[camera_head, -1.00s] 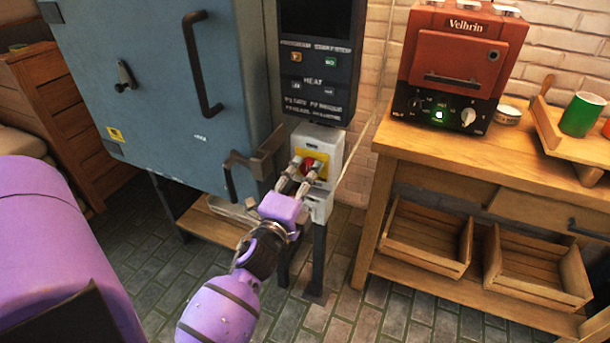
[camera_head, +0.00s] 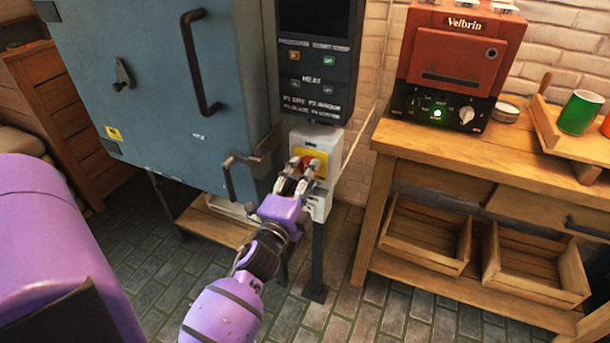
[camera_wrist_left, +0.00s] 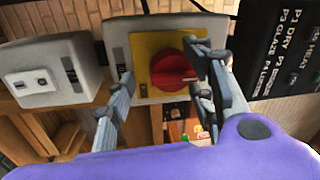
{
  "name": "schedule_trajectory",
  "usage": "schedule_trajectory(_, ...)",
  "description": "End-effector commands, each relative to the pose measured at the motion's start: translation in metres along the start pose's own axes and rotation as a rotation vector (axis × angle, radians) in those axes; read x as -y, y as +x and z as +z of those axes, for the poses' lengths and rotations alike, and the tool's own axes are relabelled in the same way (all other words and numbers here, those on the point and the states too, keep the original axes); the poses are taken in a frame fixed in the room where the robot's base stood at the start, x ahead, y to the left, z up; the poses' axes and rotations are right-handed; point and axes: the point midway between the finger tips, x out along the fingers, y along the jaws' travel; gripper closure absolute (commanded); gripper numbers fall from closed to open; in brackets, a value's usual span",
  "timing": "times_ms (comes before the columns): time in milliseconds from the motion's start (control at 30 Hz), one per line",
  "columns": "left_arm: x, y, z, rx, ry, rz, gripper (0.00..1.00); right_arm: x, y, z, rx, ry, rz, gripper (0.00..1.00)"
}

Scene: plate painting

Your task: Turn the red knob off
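The red knob (camera_head: 307,160) sits on a yellow plate (camera_head: 320,158) on the front of a white switch box (camera_head: 330,138), below the dark control panel. In the left wrist view the red knob (camera_wrist_left: 172,72) is close ahead, and its grip bar looks roughly level. My left gripper (camera_head: 300,180) is right in front of the switch box. In the wrist view its fingers (camera_wrist_left: 160,62) are spread. The right finger overlaps the knob's right edge, and I cannot tell if it touches. The left finger is apart from the knob. My right gripper is not in view.
The blue kiln (camera_head: 150,90) with its latch handle (camera_head: 230,178) stands just left of the box. The dark control panel (camera_head: 316,85) hangs above it. A wooden workbench (camera_head: 440,150) with a red Velbrin oven (camera_head: 462,55) and a green can (camera_head: 580,112) is at right.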

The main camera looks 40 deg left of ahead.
Motion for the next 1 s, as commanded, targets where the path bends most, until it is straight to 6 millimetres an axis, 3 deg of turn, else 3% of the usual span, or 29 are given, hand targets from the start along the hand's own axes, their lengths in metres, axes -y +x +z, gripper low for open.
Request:
schedule_trajectory(333,0.004,-0.009,0.000,-0.002,0.002,-0.007,0.51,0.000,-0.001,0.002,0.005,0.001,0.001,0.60)
schedule_trajectory(700,0.002,-0.085,0.001,0.002,0.000,-0.002,0.51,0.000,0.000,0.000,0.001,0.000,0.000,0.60)
schedule_trajectory(1000,0.001,-0.118,0.000,0.000,0.001,-0.002,0.51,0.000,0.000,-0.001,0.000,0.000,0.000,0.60)
